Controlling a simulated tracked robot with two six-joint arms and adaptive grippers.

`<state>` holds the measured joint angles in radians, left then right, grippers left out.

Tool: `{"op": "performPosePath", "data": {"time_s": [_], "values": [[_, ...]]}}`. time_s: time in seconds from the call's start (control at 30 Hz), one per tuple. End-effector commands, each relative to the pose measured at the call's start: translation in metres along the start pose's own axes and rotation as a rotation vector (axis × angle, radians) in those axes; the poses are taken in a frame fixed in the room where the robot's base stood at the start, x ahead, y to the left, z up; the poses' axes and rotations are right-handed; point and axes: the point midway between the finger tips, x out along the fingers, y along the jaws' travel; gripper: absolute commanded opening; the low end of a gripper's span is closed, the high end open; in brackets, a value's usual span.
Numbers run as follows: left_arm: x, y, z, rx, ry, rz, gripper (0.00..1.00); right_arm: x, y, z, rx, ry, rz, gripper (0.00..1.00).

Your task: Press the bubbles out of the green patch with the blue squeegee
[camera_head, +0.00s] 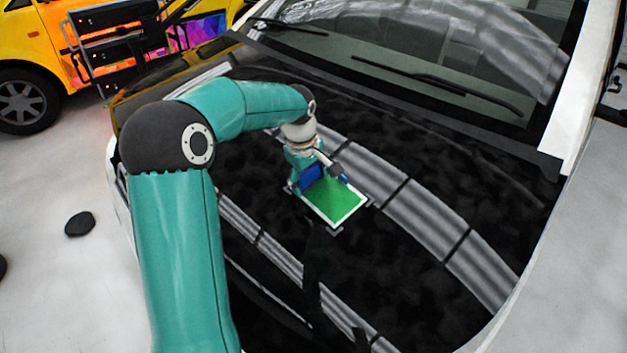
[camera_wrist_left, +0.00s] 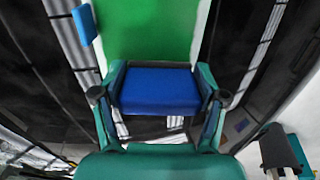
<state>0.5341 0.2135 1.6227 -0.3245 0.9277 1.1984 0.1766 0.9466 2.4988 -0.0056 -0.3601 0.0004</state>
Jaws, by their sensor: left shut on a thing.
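The green patch (camera_head: 337,203) has a white border and lies on the black car hood, with small grey corner marks around it. In the left wrist view the patch (camera_wrist_left: 150,30) fills the top middle. My left gripper (camera_head: 318,168) is over the patch's far left part and is shut on the blue squeegee (camera_head: 312,175). In the left wrist view the squeegee (camera_wrist_left: 158,88) sits between both fingers. I cannot tell whether its edge touches the patch. No bubbles can be made out.
The glossy black hood (camera_head: 440,190) is wide and mostly clear around the patch. The windshield with wipers (camera_head: 440,82) rises behind it. A small blue piece (camera_wrist_left: 84,25) shows beside the patch. A yellow vehicle (camera_head: 50,45) and a dark rack (camera_head: 110,45) stand at the far left.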

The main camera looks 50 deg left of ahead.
Motion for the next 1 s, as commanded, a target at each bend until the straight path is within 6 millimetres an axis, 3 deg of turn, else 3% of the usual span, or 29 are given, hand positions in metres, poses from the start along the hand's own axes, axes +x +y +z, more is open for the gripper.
{"op": "performPosePath", "data": {"time_s": [1.0], "values": [[0.001, -0.001, -0.026, 0.001, 0.000, -0.001, 0.44, -0.009, -0.003, 0.000, 0.000, 0.000, 0.000, 0.35]]}}
